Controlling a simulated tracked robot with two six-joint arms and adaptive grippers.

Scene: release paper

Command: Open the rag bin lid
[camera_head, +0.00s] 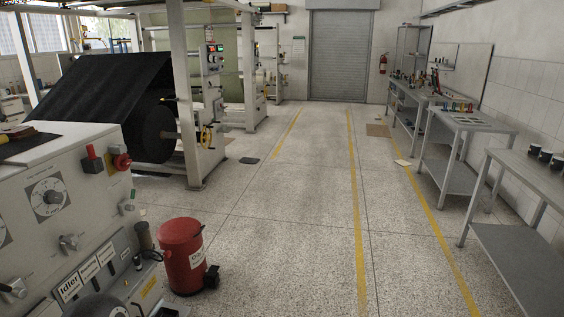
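The rag bin (183,262) is a red round can on the floor at the lower left, beside the grey machine console. It stands upright. Its red domed lid (180,229) looks shut. A white label with dark lettering is on its front, too small to read fully. A black pedal-like part (211,277) sticks out low on its right side. Neither of my grippers can be made out in the view.
The console (60,200) with knobs and switches fills the left. A black roll machine (110,95) stands behind it. Grey benches (465,122) line the right wall. The speckled floor (285,220) right of the bin is clear, with yellow lines.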

